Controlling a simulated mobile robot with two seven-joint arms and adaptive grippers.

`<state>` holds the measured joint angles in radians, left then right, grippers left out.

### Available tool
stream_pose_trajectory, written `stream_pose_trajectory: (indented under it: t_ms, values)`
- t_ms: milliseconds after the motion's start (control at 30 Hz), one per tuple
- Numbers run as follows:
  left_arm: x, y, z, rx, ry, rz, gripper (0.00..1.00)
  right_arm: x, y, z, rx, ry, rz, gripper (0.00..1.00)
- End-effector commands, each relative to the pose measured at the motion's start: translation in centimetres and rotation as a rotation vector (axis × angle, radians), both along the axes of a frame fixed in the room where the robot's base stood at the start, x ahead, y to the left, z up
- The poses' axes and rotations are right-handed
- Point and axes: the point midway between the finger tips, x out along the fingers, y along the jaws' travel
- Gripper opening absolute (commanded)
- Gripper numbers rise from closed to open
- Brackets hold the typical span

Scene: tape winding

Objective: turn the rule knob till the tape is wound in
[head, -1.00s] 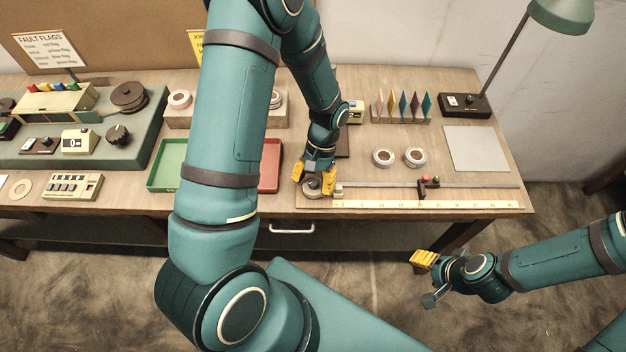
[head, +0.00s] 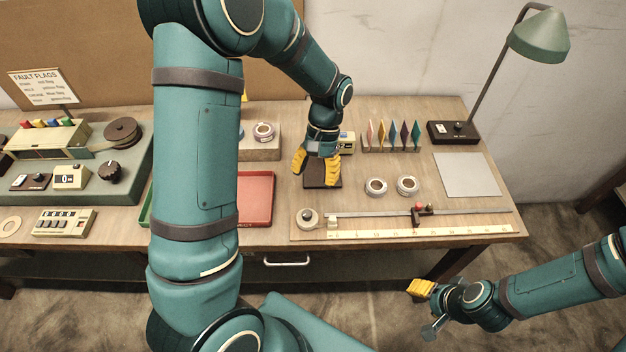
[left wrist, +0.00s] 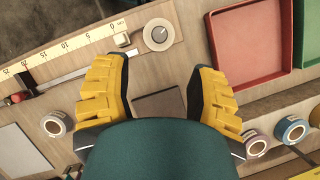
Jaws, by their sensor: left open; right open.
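The rule (head: 430,229) is a pale yellow numbered strip on a wooden board near the table's front edge. At its left end sits the rule knob (head: 307,216), a round grey knob on a pale disc; it also shows in the left wrist view (left wrist: 158,35). A grey rail with a red-topped slider (head: 419,209) runs behind the rule. My left gripper (head: 316,180) is open and empty, behind the knob and apart from it, above a dark square plate (left wrist: 160,104). My right gripper (head: 424,308) hangs in front of the table, right of centre, open and empty.
Two tape rolls (head: 376,187) stand right of my left gripper. A red tray (head: 256,200) lies left of the rule board. Coloured flags (head: 393,135), a grey sheet (head: 466,175) and a lamp (head: 540,36) are at the back right. A machine panel (head: 80,185) fills the left.

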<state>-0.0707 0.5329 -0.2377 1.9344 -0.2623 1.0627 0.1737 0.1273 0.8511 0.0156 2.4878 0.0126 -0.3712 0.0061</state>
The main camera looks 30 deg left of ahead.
Motion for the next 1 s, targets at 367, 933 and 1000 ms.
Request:
stream_pose_trajectory:
  t_ms: [367, 933, 1000]
  values:
    - [0.1, -0.8, 0.0, -0.035, -0.017, 0.033, 0.57, 0.0, 0.0, 0.2, 0.000, 0.000, 0.000, 0.57]
    - [8.2, -8.9, 3.5, -0.424, -0.387, 1.045, 0.57, 0.2, -0.2, 4.6, 0.005, -0.006, -0.003, 0.57]
    - [8.8, -8.0, 3.7, -0.402, -0.412, 1.202, 0.57, 0.2, -0.2, 5.1, 0.006, -0.007, -0.003, 0.57]
